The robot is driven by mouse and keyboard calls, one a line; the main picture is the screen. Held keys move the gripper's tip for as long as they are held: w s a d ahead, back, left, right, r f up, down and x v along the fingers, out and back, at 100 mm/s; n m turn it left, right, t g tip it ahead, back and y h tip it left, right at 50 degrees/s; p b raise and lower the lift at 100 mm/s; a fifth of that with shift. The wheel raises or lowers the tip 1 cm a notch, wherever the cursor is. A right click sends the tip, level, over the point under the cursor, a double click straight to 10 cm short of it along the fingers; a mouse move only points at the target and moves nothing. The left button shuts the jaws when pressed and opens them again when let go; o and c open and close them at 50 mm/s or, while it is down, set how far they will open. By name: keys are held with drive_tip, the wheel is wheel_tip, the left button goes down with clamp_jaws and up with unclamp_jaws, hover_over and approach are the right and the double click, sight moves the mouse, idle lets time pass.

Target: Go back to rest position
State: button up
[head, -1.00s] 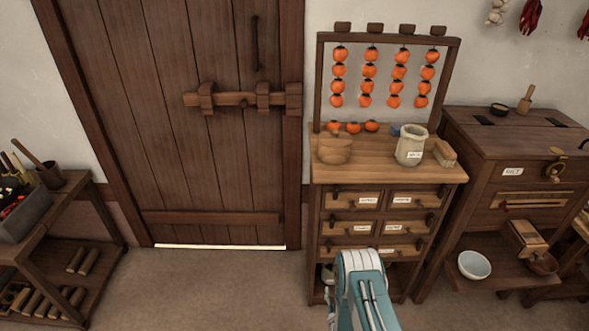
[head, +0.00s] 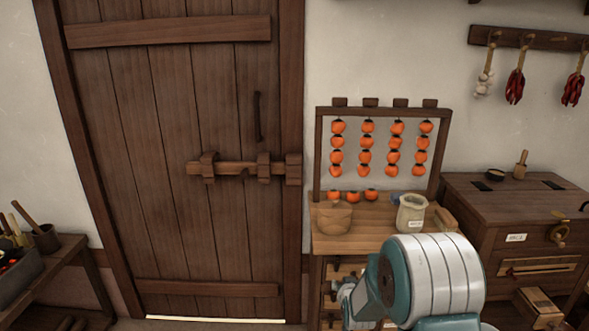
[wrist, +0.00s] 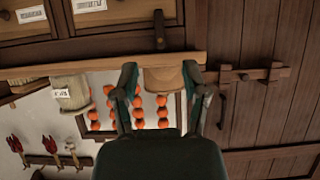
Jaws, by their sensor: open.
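My gripper (wrist: 159,72) is open in the wrist view, its two dark fingers spread apart with nothing held between them. The wrist view is upside down and looks toward the wooden cabinet (head: 375,239) and the persimmon rack (head: 319,155). In the head view my white and teal arm rises in front of the cabinet's drawers and hides most of them. The gripper's fingers cannot be made out clearly there.
A barred wooden door (head: 160,230) stands left of the cabinet. A wooden bowl (head: 334,218) and a labelled jar (head: 411,214) stand on the cabinet top. A wooden chest (head: 510,205) is at right, a tool bench (head: 65,250) at left.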

drive_tip(key=s+r+g, duration=0.3)
drive_tip(key=s+r, duration=1.3)
drive_tip(key=r, duration=0.2)
drive_tip(key=s+r+g, duration=0.2)
drive_tip(key=s, duration=0.9)
drive_tip(key=s+d+r+g, duration=0.1)
drive_tip(key=s, duration=1)
drive_tip(key=shift+s+d+r+g, duration=0.15)
drive_tip(key=shift+d+r+g, duration=0.05)
drive_tip(key=shift+r+g, duration=0.2)
